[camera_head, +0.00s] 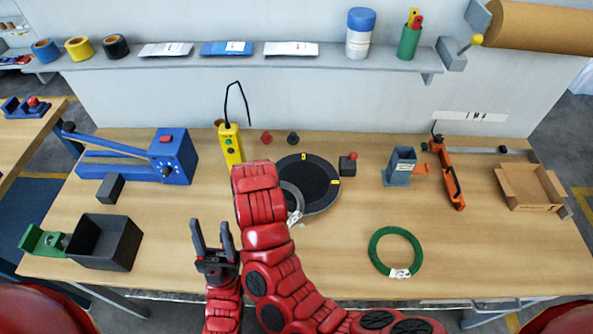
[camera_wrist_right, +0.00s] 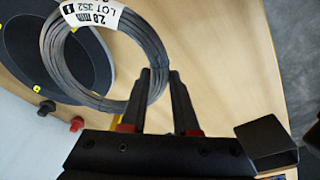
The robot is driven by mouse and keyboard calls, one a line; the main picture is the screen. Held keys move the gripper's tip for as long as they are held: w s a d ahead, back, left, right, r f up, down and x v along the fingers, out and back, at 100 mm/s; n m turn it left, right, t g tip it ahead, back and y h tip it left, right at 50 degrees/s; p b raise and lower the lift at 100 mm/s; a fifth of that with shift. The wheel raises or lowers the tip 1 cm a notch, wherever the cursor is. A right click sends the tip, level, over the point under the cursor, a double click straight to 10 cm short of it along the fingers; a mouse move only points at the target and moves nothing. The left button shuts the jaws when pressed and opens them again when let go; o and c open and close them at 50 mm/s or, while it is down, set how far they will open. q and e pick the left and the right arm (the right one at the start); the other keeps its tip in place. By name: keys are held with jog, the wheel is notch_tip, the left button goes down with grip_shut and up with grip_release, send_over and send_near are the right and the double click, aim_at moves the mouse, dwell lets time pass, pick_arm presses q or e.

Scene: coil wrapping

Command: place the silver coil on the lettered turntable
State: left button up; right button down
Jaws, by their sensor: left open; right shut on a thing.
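The silver coil (camera_wrist_right: 152,42), a grey wire ring with a white label (camera_wrist_right: 93,12), is held at its rim by my right gripper (camera_wrist_right: 160,75) in the right wrist view. In the head view the coil (camera_head: 298,194) shows partly behind my red right arm, over the left side of the turntable. The turntable (camera_head: 313,183) is a dark round disc with small yellow marks; it also shows in the right wrist view (camera_wrist_right: 28,50). I cannot tell whether coil and disc touch. My right gripper is hidden in the head view. My left gripper (camera_head: 215,237) is open and empty, left of the right arm.
A yellow control box (camera_head: 230,146) stands behind the turntable's left side. A small black block with a red button (camera_head: 348,165) stands to its right. A green coil (camera_head: 375,253) lies front right. A dark bin (camera_head: 105,242) and blue lever tool (camera_head: 172,158) stand left.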

jog(key=b, duration=0.4)
send_over(288, 194)
jog(key=shift+w+f, duration=0.1)
jog(key=shift+f, duration=0.5)
jog(key=shift+f+p, duration=0.1)
jog(key=shift+p, duration=0.25)
notch_tip(288, 194, down, 3)
jog(key=shift+r+p, duration=0.1)
jog(key=shift+p, duration=1.05)
jog(key=shift+f, duration=0.3)
jog(key=shift+f, duration=0.1)
jog(key=c, duration=0.7)
grip_release()
jog(key=shift+o, duration=0.2)
